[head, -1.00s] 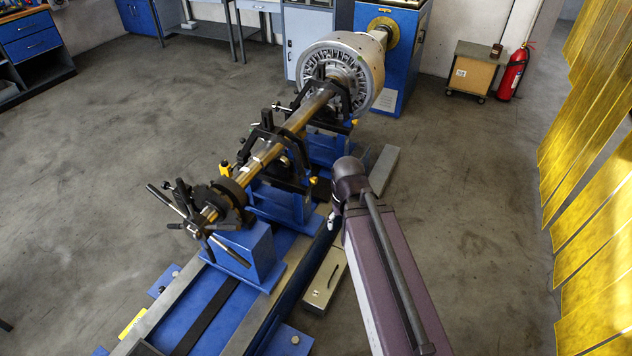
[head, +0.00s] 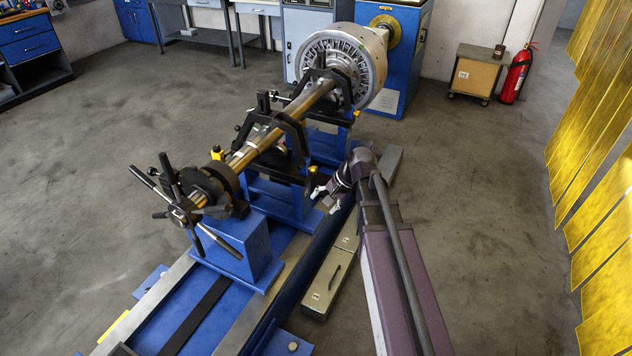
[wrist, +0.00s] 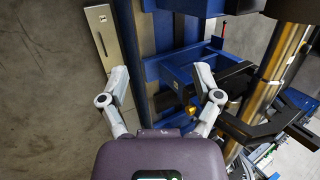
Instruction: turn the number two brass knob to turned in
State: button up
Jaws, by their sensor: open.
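A small brass-yellow knob (head: 314,181) shows low on the right side of the nearer black bearing bracket (head: 298,140) in the head view. A brass knob (wrist: 191,111) also shows in the wrist view, just inside my right-hand finger. Another yellow knob (head: 216,153) is on the left, near the shaft. No number is readable, so I cannot tell which is number two. My gripper (head: 326,199) is open and empty, just right of and below the nearer bracket. Its two pale fingers spread apart in the wrist view (wrist: 161,72).
The steel shaft (head: 248,154) runs to the large rotor (head: 335,62) at the back. A spoked black handwheel (head: 180,200) stands at the near end. The blue machine bed (head: 183,315) lies below, with a long metal box (head: 326,286) beside it.

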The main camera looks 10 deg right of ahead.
jog(key=w+d+f+m+t+y+b, duration=0.3)
jog(key=w+f+m+y+b, duration=0.2)
jog(key=w+f+m+b, duration=0.65)
jog(key=m+t+y+b, duration=0.3)
jog(key=m+t+b, duration=0.25)
jog(key=b, duration=1.25)
send_near(316, 170)
jog(key=v, duration=0.3)
jog(key=shift+d+f+t, duration=0.15)
jog(key=shift+f+t, duration=0.1)
jog(key=shift+f, duration=0.15)
jog(key=x, duration=1.3)
jog(key=shift+w+a+r, duration=0.15)
jog(key=shift+a, duration=0.3)
grip_shut()
